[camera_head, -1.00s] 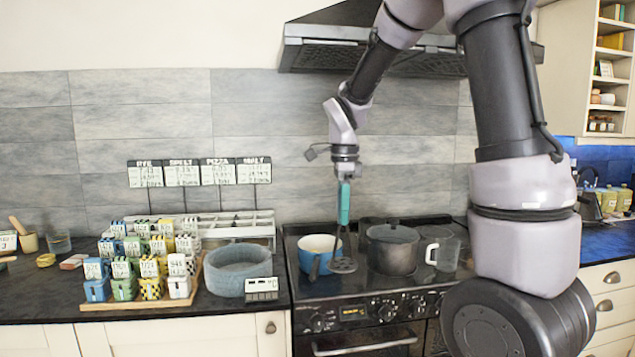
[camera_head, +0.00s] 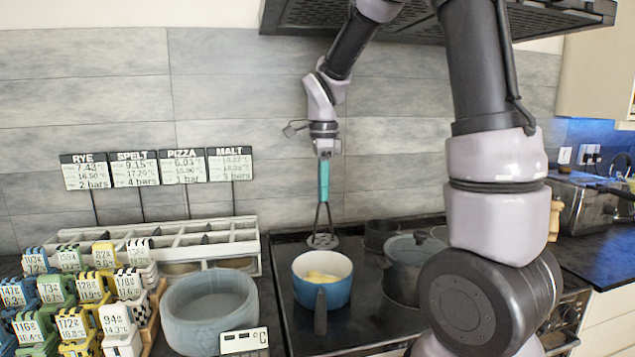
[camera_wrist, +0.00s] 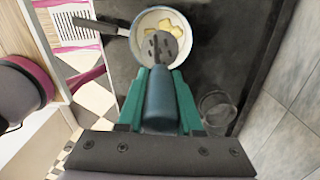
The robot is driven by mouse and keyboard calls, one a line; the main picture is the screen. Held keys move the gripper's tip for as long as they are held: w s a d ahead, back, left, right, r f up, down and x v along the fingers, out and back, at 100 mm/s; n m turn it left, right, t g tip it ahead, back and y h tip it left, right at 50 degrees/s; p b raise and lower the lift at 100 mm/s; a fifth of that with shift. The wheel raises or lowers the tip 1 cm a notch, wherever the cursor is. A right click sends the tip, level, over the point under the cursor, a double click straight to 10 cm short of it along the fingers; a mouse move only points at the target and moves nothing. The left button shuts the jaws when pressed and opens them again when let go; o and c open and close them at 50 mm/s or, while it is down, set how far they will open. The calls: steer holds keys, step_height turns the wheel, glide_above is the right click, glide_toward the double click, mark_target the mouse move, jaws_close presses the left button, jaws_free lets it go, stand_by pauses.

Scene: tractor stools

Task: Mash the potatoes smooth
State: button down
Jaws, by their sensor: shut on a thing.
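A blue saucepan (camera_head: 336,294) with a white inside and a dark handle stands on the stove. Pale yellow potato chunks (camera_head: 321,277) lie in it and still show as separate lumps in the wrist view (camera_wrist: 177,22). My gripper (camera_head: 324,160) is shut on the teal handle of a potato masher (camera_head: 323,185), which hangs upright. The masher's round slotted head (camera_head: 323,241) is clear of the potatoes, appearing above the pan's far rim. In the wrist view the masher head (camera_wrist: 160,45) overlaps the pan's near part, and the handle (camera_wrist: 160,100) sits between my fingers.
A grey lidded pot (camera_head: 404,270) stands right of the saucepan. A blue-grey round dish (camera_head: 210,310), a digital display (camera_head: 244,341) and many labelled blocks (camera_head: 85,295) crowd the left. A range hood (camera_head: 440,20) hangs above.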

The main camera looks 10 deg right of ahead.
steer(key=shift+w, duration=0.15)
glide_above(322, 240)
steer(key=shift+w+d+f, duration=0.1)
steer(key=shift+w+f, duration=0.1)
steer(key=shift+f, duration=1.2)
steer(key=shift+w+d+f, duration=0.1)
steer(key=shift+w+f, duration=0.1)
steer(key=shift+f, duration=1.4)
steer(key=shift+f, duration=3)
steer(key=shift+f, duration=1.55)
steer(key=shift+r, duration=0.2)
